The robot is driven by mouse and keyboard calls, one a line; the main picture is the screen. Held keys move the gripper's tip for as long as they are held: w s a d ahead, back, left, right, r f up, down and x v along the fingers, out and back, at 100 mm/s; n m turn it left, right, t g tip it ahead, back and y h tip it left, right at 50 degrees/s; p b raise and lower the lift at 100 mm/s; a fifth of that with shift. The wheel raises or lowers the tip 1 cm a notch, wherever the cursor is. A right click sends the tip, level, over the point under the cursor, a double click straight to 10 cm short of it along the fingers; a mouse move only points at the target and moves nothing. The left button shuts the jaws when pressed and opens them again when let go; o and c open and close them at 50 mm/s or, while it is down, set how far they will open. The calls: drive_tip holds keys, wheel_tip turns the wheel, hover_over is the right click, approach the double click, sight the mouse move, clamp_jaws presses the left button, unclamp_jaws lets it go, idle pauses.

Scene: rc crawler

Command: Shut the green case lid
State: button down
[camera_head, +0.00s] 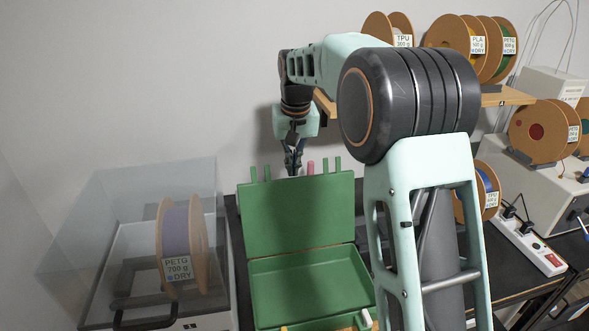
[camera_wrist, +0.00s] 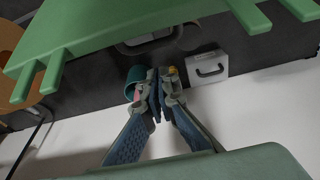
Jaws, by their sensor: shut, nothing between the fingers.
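The green case stands open on the dark bench. Its lid (camera_head: 297,213) is raised, roughly upright, with tabs along its top edge. Its tray (camera_head: 310,283) lies in front and looks mostly empty. My gripper (camera_head: 293,166) points down behind the lid's top edge, its tips partly hidden by the lid. In the wrist view my gripper (camera_wrist: 156,90) is shut and empty, and the lid (camera_wrist: 130,28) crosses the top of the picture. The fingers look apart from the lid there; I cannot tell the exact gap.
A clear-covered box with a PETG spool (camera_head: 180,245) stands left of the case. A spool shelf (camera_head: 505,96) is at upper right, a power strip (camera_head: 530,246) at right. Behind the lid are a teal cylinder (camera_wrist: 135,76) and a small grey box (camera_wrist: 207,68).

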drive_tip(key=shift+s+d+r, duration=0.1)
drive_tip(key=shift+s, duration=0.5)
drive_tip(key=shift+s+d+r, duration=0.1)
drive_tip(key=shift+s, duration=0.5)
drive_tip(key=shift+s+b, duration=0.1)
drive_tip(key=shift+b, duration=0.2)
